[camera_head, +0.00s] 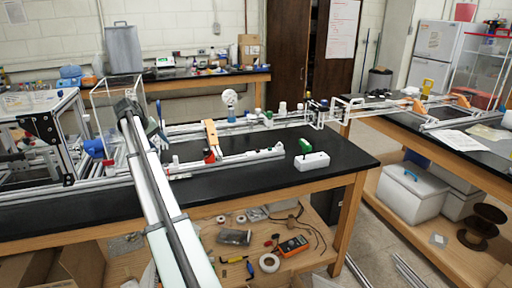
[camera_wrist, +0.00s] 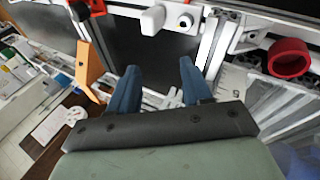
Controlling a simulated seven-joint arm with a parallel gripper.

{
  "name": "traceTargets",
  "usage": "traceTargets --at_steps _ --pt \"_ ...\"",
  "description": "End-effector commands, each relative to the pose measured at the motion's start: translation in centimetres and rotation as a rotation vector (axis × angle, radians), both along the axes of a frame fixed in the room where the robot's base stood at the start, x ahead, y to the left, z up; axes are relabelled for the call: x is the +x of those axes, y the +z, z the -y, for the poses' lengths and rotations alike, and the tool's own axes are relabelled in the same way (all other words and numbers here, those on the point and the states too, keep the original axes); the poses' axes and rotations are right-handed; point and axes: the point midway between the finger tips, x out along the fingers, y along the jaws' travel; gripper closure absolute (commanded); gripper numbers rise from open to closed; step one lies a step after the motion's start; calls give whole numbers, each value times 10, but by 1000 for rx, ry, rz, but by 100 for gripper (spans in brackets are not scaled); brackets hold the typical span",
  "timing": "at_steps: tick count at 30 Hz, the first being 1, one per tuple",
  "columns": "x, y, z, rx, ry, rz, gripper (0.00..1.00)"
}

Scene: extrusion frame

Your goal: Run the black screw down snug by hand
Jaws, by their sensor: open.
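My gripper (camera_wrist: 158,78) shows in the wrist view as two blue fingers set wide apart, with nothing between their tips. Beyond the fingertips lie a dark surface and aluminium extrusion rails (camera_wrist: 208,45). I cannot make out the black screw in either view; it is too small or hidden.
In the wrist view an orange bracket (camera_wrist: 88,62) stands left of the fingers, and a red ring-shaped part (camera_wrist: 290,58) sits to the right. White fittings (camera_wrist: 152,19) lie ahead.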

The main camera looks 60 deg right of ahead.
Motion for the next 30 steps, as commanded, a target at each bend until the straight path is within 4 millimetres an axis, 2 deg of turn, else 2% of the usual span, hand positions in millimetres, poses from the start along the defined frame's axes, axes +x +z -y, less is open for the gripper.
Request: traceTargets --at_steps 1,6,11,18,24,30 --pt "-12 3 22 32 13 -16 51" --pt "-56 10 81 151 98 -63 51" --pt "-105 18 135 264 196 -86 51" --pt "-186 35 209 411 365 -81 51" --pt "-254 50 256 496 513 -51 51" --pt "-297 60 281 536 616 -25 51"
